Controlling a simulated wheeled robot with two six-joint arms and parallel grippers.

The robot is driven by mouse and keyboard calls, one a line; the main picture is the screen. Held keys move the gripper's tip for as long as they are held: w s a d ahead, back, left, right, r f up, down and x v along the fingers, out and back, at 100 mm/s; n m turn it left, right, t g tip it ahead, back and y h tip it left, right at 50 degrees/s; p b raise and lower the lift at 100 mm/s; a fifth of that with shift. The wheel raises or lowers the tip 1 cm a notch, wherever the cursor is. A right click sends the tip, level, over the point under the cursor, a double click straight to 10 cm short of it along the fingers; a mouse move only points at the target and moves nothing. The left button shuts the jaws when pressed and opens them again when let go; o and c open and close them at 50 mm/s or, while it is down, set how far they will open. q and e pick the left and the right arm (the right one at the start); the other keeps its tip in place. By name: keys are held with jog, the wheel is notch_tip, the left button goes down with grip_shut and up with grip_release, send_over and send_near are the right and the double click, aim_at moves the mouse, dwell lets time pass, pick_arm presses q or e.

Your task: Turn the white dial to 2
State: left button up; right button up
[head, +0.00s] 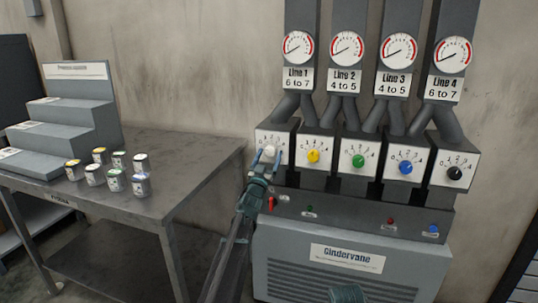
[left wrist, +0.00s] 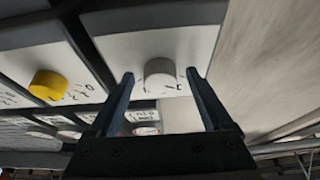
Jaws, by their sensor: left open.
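The white dial (head: 270,152) is a round knob on the leftmost white face plate of the machine, under the Line 1 gauge. Which number it points to cannot be read. My left gripper (head: 267,160) is open in front of it and partly covers the plate. In the left wrist view the white dial (left wrist: 160,70) lies between the two fingertips of my left gripper (left wrist: 160,76), with a visible gap on each side. The fingers do not appear to touch it. My right gripper's fingers are not in view.
A yellow dial (head: 313,156) is beside it, then green (head: 358,161), blue (head: 405,168) and black (head: 454,173) dials. A ledge with small buttons (head: 345,214) runs below. A metal table (head: 190,165) with several small cans stands at the left.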

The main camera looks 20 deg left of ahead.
pick_arm(q)
jog(key=shift+c, duration=0.3)
grip_shut()
